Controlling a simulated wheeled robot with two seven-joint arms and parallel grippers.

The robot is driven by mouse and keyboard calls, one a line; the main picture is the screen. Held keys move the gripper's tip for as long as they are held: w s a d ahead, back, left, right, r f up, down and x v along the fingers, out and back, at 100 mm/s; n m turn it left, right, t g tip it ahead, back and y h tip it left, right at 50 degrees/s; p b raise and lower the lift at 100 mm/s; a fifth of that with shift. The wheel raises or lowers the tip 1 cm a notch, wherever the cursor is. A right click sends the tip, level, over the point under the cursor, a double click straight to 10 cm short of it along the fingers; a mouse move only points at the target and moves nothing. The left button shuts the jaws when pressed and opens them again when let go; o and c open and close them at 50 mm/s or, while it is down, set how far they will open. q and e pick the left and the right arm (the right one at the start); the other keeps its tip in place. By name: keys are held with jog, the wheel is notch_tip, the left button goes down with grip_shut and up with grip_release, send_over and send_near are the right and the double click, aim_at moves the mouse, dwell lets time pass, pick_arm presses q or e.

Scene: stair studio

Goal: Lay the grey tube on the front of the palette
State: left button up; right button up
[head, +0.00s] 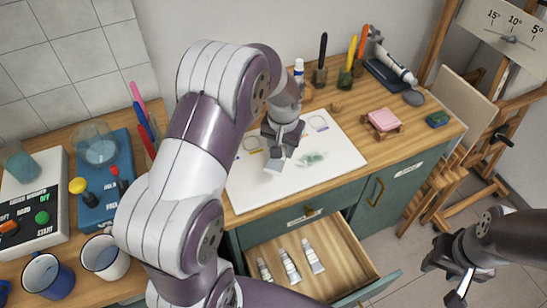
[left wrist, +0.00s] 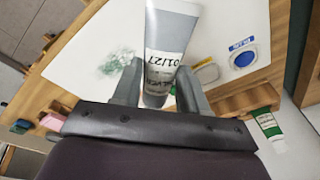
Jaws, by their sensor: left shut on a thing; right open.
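The palette (head: 335,172) looks like a white board on the wooden worktop, with coloured outlines and a green smear. In the left wrist view, the palette (left wrist: 225,30) has a blue ring labelled BLUE. My left gripper (head: 276,150) is shut on the grey tube (head: 274,166) above the palette's left-middle part. The grey tube (left wrist: 172,35) stands out between both fingers in the left wrist view, with printed text. I cannot tell whether it touches the board. My right gripper (head: 455,283) is open and empty at the lower right, away from the worktop.
An open drawer (head: 348,275) below the worktop holds three tubes (head: 290,267). A pink sponge (head: 384,118) on a wooden stand and a green block (head: 438,119) lie right of the palette. Pen holders stand behind. Mugs (head: 104,257) and a control box (head: 35,210) are at left.

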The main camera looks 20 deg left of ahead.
aim_at(265, 173)
pick_arm(q)
jog(key=s+a+f, duration=0.2)
jog(key=a, duration=0.1)
jog(key=shift+s+f, duration=0.15)
jog(key=shift+s, duration=0.05)
jog(key=f, duration=0.3)
jog(key=f+p, duration=0.1)
jog(key=shift+s+a+f, duration=0.1)
jog(key=shift+a+f, duration=0.2)
jog(key=shift+f, duration=0.15)
jog(key=shift+f, duration=0.2)
jog(key=o, duration=1.1)
jog(key=shift+r, duration=0.1)
